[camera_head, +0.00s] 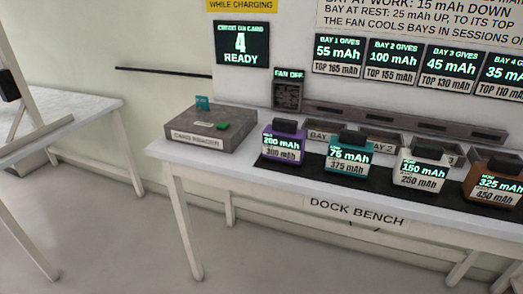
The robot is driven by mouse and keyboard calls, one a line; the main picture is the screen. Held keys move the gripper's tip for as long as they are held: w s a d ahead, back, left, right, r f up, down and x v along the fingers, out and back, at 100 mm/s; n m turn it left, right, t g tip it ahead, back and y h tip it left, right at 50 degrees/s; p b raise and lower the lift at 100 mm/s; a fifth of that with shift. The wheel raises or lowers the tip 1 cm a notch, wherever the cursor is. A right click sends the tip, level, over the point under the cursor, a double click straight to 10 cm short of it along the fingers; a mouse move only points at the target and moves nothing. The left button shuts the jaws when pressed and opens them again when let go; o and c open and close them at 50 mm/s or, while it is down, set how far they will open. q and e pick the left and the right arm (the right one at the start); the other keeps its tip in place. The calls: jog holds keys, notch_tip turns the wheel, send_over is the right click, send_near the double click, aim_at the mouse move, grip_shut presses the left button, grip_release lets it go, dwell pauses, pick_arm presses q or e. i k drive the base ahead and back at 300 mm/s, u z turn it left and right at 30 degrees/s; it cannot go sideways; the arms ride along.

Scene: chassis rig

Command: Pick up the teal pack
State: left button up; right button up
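The teal pack (346,167) stands upright on the black mat on the dock bench, second from the left in a row of packs. It has a dark top block, and its front reads 75 mAh above 375 mAh. The purple pack (282,157) is to its left, reading 200 mAh over 300 mAh. The white pack (420,182) is to its right, reading 150 mAh over 250 mAh. Neither of my grippers shows in the head view.
An orange-brown pack (490,196) stands at the right end. A card reader (207,130) with a green button sits on the bench's left. Bays run behind the packs. The fan panel reads FAN OFF (288,90). A pale table (60,118) stands left; the floor between is clear.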

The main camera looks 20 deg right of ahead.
aim_at(350, 155)
jog(key=u, duration=0.7)
jog(key=i, duration=1.4)
jog(key=z, duration=0.95)
